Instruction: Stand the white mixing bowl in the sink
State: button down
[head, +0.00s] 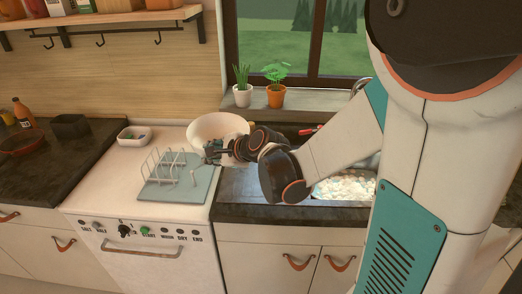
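The white mixing bowl (215,124) is at the back right of the white appliance top, beside the dark counter. Its opening shows towards me, and my gripper hides part of its lower right side. My gripper (210,152) reaches in from the right, its fingers at the bowl's lower front edge in the picture. I cannot tell whether they touch or grip the bowl, or how far apart they are. The sink (318,199) is to the right, with pale foam (345,187) in it; my arm covers much of it.
A dish rack (165,166) on a grey-blue mat (185,196) stands left of my gripper. A small white dish (133,137) is farther left. Two potted plants (243,92) (276,96) stand on the windowsill. A red-handled item (309,131) lies behind my arm.

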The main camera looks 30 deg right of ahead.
aim_at(341, 194)
jog(key=j+z, duration=0.15)
jog(key=z, duration=0.25)
jog(key=i+j+z, duration=0.1)
jog(key=z, duration=0.3)
jog(key=i+j+z, duration=0.25)
jog(key=j, duration=0.7)
jog(key=j+z, duration=0.25)
jog(key=j, duration=0.7)
jog(key=i+l, duration=0.1)
jog(key=i, duration=0.25)
